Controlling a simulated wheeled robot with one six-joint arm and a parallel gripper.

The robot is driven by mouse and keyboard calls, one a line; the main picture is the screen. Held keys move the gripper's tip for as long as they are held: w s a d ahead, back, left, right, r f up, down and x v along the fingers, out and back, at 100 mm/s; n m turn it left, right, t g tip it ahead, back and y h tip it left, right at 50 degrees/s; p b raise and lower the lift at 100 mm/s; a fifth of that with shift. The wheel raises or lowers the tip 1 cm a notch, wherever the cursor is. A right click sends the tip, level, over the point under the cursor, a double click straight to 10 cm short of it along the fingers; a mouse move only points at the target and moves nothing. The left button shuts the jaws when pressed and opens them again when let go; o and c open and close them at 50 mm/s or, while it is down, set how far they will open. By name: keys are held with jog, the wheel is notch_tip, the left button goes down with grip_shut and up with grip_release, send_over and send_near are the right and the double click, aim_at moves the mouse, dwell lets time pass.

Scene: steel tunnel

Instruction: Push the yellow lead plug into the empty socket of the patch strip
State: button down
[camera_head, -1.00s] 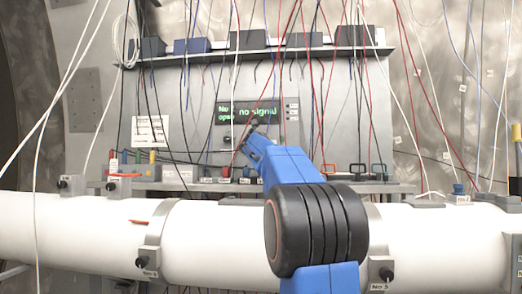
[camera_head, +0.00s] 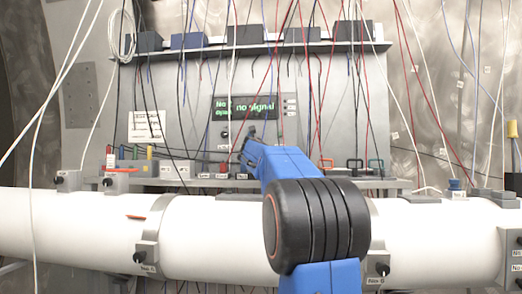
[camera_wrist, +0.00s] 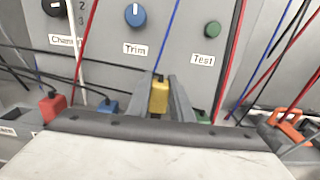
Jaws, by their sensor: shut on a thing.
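In the wrist view the yellow lead plug (camera_wrist: 159,96) is held upright between the two grey fingers of my gripper (camera_wrist: 164,100), which is shut on it. A red plug (camera_wrist: 52,106) and a blue plug (camera_wrist: 107,108) stand to its left, and a green plug (camera_wrist: 203,117) shows low on the right. The patch strip and the empty socket are hidden behind my gripper's body there. In the head view my gripper (camera_head: 248,142) is in front of the panel, above the strip with small red and blue plugs (camera_head: 224,168). I cannot tell whether the yellow plug touches the strip.
The panel has a blue Trim knob (camera_wrist: 135,15) and a green Test button (camera_wrist: 212,29) just behind the plug. Several thin wires hang around my gripper. A display (camera_head: 246,107) reads "no signal".

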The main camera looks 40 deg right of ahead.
jog(key=shift+f, duration=0.85)
jog(key=shift+f, duration=1.55)
dwell(0.9)
jog(key=c, duration=1.5)
grip_release()
jog(key=v, duration=1.7)
jog(key=shift+s+a, duration=0.15)
